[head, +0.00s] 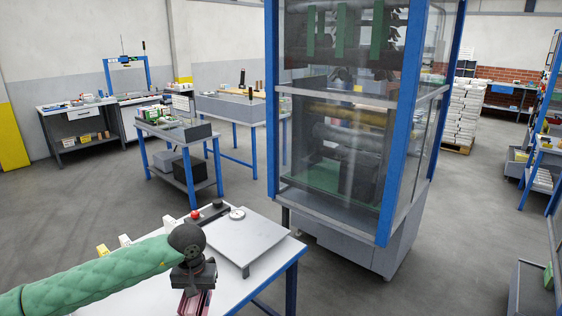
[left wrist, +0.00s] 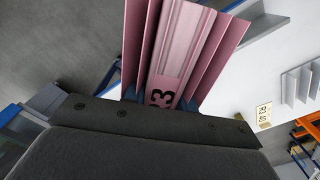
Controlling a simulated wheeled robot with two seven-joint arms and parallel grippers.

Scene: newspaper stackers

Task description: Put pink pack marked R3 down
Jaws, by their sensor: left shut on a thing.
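The pink pack (left wrist: 172,50) fills the top middle of the left wrist view. It is a long ridged pink piece with dark marking on its near end, of which a "3" reads clearly and the rest is partly hidden. My left gripper (left wrist: 160,100) is shut on it. In the head view the pink pack (head: 194,303) shows at the bottom edge below my left gripper (head: 194,287), over or beside the white table (head: 255,285). I cannot tell whether the pack touches the table. My right gripper is not in view.
A tall glazed machine (head: 345,150) with blue posts stands just behind.

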